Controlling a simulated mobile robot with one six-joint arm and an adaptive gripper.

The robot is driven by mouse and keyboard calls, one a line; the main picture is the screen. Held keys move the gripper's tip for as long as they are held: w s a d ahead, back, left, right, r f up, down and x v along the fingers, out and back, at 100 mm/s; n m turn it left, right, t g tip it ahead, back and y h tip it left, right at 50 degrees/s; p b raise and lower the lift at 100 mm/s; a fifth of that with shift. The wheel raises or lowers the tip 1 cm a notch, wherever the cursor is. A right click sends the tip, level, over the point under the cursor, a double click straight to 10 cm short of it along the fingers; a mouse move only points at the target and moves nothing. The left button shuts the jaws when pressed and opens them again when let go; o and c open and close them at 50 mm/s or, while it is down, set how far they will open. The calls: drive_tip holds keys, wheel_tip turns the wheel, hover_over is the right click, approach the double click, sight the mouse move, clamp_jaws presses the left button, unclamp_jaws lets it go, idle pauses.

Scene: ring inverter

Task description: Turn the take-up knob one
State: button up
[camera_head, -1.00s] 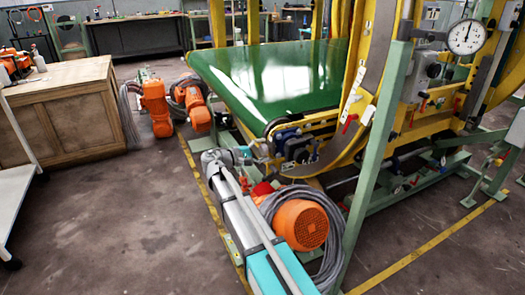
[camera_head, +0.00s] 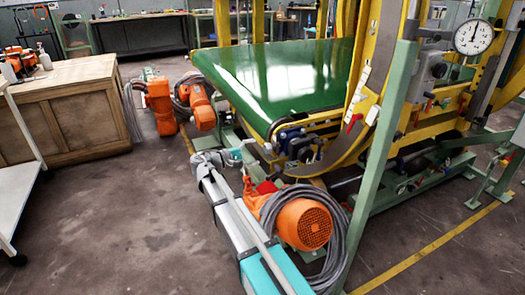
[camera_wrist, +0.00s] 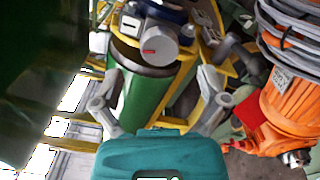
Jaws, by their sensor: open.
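A round grey knob (camera_wrist: 158,46) with a red mark on its face shows in the wrist view, beyond my fingers and near the end of a green roller. I cannot read a number on it. In the head view, the dark and blue take-up unit (camera_head: 296,142) sits at the near corner of the green belt; the knob itself is too small to single out there. My gripper (camera_head: 246,152) is left of this unit, apart from it. In the wrist view my gripper (camera_wrist: 160,78) is open, its two fingers spread wide with nothing between them.
An orange motor (camera_head: 303,224) with coiled grey cable stands right beside my arm. A green post (camera_head: 388,150) rises to its right. The green belt (camera_head: 270,75) lies beyond my gripper. A wooden cabinet (camera_head: 70,120) stands at left, with open floor before it.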

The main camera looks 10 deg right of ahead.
drive_tip(key=v, duration=0.7)
idle(0.4)
